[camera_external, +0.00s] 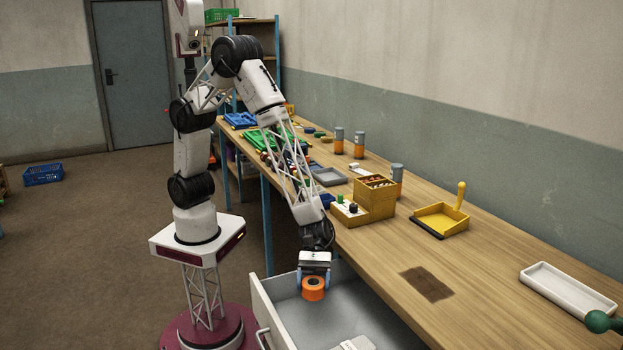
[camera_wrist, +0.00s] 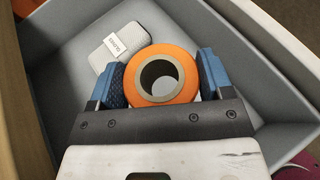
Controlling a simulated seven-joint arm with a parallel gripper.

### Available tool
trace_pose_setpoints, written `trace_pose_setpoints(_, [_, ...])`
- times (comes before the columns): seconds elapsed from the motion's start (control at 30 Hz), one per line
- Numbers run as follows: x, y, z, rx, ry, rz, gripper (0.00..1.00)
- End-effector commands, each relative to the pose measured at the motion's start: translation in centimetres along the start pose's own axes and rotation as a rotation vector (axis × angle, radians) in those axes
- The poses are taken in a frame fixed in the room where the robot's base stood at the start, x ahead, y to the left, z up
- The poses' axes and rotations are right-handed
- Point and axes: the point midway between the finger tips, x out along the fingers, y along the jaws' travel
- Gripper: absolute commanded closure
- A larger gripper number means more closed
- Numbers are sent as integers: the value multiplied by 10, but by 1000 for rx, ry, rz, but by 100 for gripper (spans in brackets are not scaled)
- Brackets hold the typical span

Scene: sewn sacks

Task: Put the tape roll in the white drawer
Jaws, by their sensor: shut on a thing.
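The orange tape roll (camera_external: 313,289) has a grey core and is held between the blue pads of my gripper (camera_external: 313,281). In the wrist view the roll (camera_wrist: 182,92) sits between both fingers of my gripper (camera_wrist: 161,88), its hole facing the camera. The white drawer (camera_external: 263,309) is pulled out from under the bench, and its grey inside shows. The roll is over the open drawer; its exact height above the floor is hard to tell. The drawer also fills the wrist view (camera_wrist: 55,95).
A pale labelled box (camera_wrist: 119,46) lies in the drawer, its edge also showing in the external view (camera_external: 355,344). The wooden bench (camera_external: 375,255) holds a yellow dustpan (camera_external: 440,219), a yellow organiser (camera_external: 374,200) and a white tray (camera_external: 567,289). Much of the drawer floor is clear.

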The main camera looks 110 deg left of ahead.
Motion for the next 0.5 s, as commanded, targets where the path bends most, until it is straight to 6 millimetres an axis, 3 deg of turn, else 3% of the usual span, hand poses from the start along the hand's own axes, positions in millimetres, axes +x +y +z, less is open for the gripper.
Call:
trace_pose_setpoints(0.17, [6, 0, -14, 0, 1, 0, 50])
trace_pose_setpoints(0.5, [6, 0, -15, 0, 0, 0, 50])
